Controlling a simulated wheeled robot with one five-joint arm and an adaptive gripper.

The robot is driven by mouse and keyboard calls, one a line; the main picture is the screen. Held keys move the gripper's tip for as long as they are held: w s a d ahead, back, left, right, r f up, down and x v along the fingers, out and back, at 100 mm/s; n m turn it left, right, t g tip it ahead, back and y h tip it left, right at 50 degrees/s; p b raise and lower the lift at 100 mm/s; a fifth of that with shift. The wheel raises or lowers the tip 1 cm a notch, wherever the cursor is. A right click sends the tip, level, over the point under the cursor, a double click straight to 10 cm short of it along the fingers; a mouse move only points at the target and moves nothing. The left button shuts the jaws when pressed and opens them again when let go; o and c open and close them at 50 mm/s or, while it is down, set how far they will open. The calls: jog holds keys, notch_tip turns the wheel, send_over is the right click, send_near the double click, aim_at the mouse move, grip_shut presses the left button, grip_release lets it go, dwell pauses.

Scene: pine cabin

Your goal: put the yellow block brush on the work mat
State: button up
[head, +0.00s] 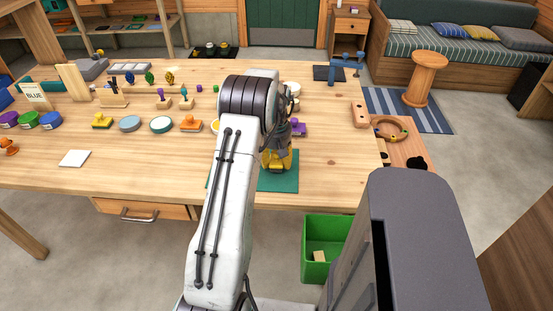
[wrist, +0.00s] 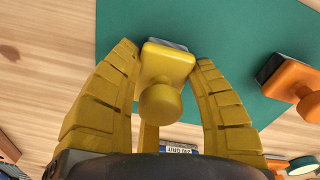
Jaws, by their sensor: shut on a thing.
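The yellow block brush (wrist: 167,65), with a round knob and a grey edge at its far side, is between the two yellow fingers of my gripper (wrist: 165,55) in the wrist view. The fingers are closed against its sides. The green work mat (wrist: 225,30) lies below and beyond it. In the head view my gripper (head: 278,165) is over the mat (head: 285,184) near the table's front edge, and my arm hides part of the mat. I cannot tell whether the brush touches the mat.
An orange block with a knob (wrist: 293,80) is at the right over the mat in the wrist view. A purple block (head: 299,129) stands just behind my gripper. A green bin (head: 315,262) stands on the floor in front.

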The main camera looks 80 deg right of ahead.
jog(key=shift+f, duration=0.25)
jog(key=shift+f, duration=0.2)
jog(key=o, duration=1.2)
jog(key=shift+c, duration=0.2)
jog(key=shift+r, duration=0.15)
